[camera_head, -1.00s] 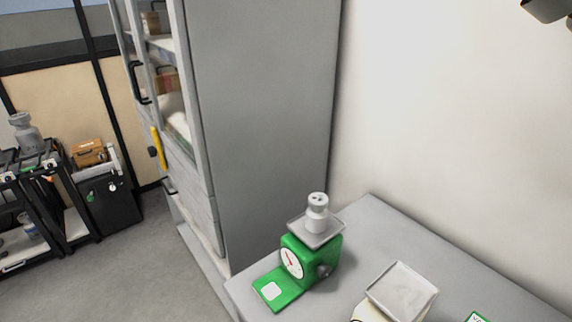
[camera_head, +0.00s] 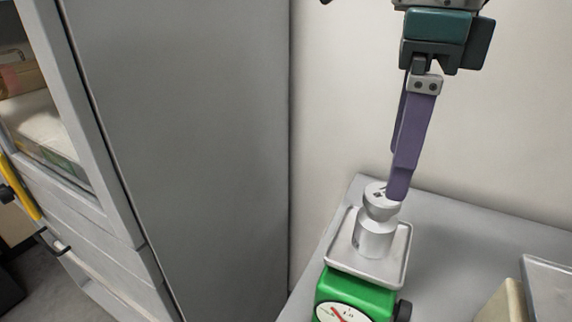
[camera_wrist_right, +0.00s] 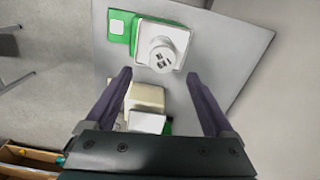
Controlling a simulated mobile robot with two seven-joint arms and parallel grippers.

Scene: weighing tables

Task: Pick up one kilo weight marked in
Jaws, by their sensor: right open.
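A silver weight (camera_head: 376,228) with a knobbed top stands upright on the tray (camera_head: 341,266) of a green dial scale (camera_head: 352,293). My right gripper (camera_head: 396,190) comes down from above in the head view, its purple fingers close to the weight's knob. In the right wrist view the gripper (camera_wrist_right: 163,103) is open and empty between its fingertips. The weight's top (camera_wrist_right: 163,55) shows there a little beyond the fingertips, with dark marks too small to read. Whether a finger touches the knob, I cannot tell. My left gripper is not in view.
A second, cream scale (camera_head: 500,303) with a grey tray (camera_head: 550,290) stands to the right on the grey table (camera_head: 450,232). A tall grey cabinet (camera_head: 190,130) stands at the left. A pale wall is behind the table.

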